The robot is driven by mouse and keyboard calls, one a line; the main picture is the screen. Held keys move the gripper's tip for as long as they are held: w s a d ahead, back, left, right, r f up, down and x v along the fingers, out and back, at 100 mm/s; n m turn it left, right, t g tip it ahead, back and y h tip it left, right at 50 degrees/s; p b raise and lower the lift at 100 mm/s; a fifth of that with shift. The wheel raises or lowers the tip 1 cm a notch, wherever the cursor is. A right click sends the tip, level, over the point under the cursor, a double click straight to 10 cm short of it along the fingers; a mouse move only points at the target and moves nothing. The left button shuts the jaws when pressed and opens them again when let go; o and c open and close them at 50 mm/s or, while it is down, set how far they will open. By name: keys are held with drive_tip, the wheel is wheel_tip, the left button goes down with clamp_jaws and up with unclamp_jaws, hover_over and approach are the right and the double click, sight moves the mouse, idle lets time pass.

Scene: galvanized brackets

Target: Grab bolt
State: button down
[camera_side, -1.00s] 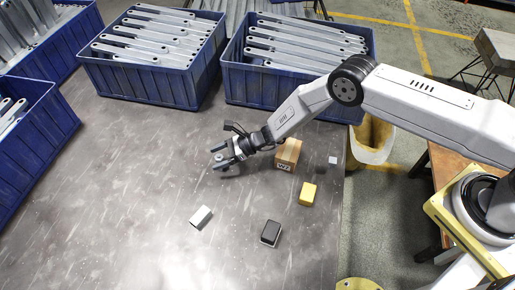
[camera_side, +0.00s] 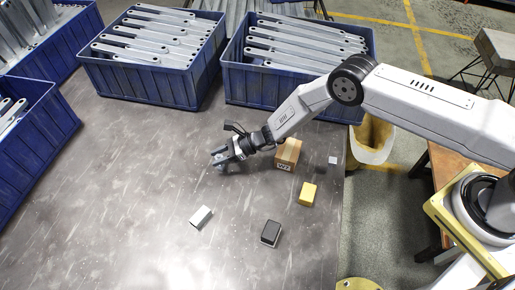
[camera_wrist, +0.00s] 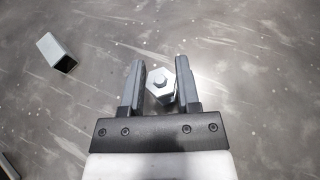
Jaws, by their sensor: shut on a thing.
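A grey hex-headed bolt (camera_wrist: 159,80) shows between my gripper's fingers in the wrist view, its head facing the camera, close against the right finger. My gripper (camera_wrist: 158,84) is shut on the bolt low over the grey table. In the side view my gripper (camera_side: 219,159) is left of the cardboard box, with its fingers close together. The bolt cannot be made out clearly there, as the fingers cover it.
A cardboard box (camera_side: 288,154), a yellow block (camera_side: 308,194), a dark block (camera_side: 270,233), a white block (camera_side: 201,217) and a small pale cube (camera_side: 333,160) stand on the table. Blue crates (camera_side: 150,83) of brackets line the back. The table's left-centre is clear.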

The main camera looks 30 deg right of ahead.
sight(219, 156)
drive_tip(key=shift+r, duration=0.15)
drive_tip(key=shift+r, duration=1.55)
drive_tip(key=shift+s+d+r, duration=0.15)
drive_tip(key=shift+s+r, duration=0.1)
drive_tip(key=s+d+r, duration=0.5)
drive_tip(key=s+r, duration=0.4)
drive_tip(key=s, duration=0.3)
drive_tip(key=shift+d, duration=0.3)
drive_tip(key=shift+s, duration=0.1)
